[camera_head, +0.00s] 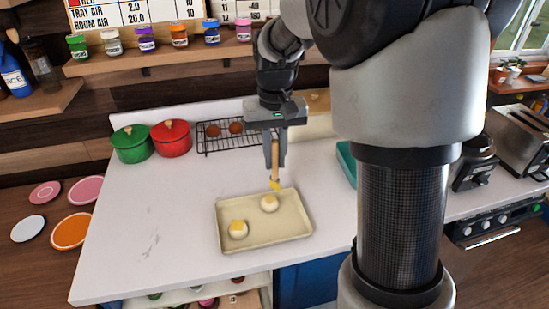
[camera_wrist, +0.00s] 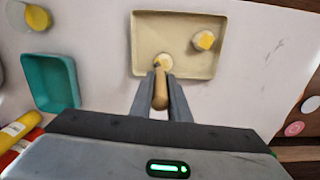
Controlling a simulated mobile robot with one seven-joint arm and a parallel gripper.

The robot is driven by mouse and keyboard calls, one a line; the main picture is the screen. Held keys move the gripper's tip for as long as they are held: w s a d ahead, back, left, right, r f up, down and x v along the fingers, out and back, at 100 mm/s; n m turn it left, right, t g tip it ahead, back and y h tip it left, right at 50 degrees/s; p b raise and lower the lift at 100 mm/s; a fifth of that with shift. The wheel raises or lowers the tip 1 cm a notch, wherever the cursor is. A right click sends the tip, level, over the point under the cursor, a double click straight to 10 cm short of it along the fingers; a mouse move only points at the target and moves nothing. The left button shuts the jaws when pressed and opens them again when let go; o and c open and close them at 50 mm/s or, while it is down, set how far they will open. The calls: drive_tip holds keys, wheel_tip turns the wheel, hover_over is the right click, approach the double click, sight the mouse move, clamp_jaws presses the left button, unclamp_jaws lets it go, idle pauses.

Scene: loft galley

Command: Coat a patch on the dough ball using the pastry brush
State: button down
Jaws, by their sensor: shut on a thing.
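My gripper (camera_head: 275,160) points down and is shut on the wooden handle of the pastry brush (camera_head: 275,175). The brush hangs about upright, its yellow tip just behind the far edge of the beige tray (camera_head: 265,240) in the head view. In the wrist view, the brush handle (camera_wrist: 160,97) overlaps one dough ball (camera_wrist: 164,62), and contact cannot be told. The other ball (camera_wrist: 205,40) is clear of the brush.
A green pot (camera_head: 131,145), a red pot (camera_head: 171,139) and a wire rack (camera_head: 222,146) with brown round items stand at the back of the white counter (camera_head: 150,215). A teal tray (camera_wrist: 50,82) lies to one side. The counter left of the beige tray is clear.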

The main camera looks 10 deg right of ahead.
drive_tip(key=shift+r+p, duration=0.6)
drive_tip(key=shift+r, duration=0.55)
